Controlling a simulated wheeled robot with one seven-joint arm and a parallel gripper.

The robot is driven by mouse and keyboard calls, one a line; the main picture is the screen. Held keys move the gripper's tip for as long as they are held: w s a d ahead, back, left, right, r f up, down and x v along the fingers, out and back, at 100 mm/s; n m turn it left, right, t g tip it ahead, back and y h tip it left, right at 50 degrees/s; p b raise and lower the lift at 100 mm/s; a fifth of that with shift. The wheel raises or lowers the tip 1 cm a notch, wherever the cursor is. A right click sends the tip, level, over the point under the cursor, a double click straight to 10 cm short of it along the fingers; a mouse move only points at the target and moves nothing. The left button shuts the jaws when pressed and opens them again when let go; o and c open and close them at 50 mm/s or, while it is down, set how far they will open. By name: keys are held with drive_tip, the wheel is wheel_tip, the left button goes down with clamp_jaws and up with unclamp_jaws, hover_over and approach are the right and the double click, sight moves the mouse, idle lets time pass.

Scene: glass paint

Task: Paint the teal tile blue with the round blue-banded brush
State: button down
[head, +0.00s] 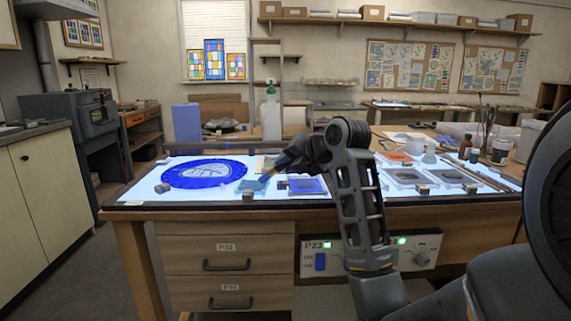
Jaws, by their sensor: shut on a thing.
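The teal tile (250,187) lies on the lit table top, left of my arm, beside the large blue disc. My gripper (280,164) is low over the table, up and to the right of the teal tile. It is shut on a brush (266,177), of which a small part shows below the fingers, slanting down left toward the tile. Whether the brush touches the tile I cannot tell. Its band and most of its handle are too small or hidden to make out. A blue square tile (307,186) lies right of the teal one, partly beside my forearm.
The light table (140,190) has a dark front edge. A blue disc with a white design (204,172) lies at left. Grey trays (407,176) and an orange tile (396,157) lie right of my arm. Jars and a brush pot (487,140) stand at the far right.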

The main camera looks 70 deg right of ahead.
wheel_tip(320, 180, up, 5)
drive_tip(key=p, duration=0.3)
idle(0.4)
idle(0.4)
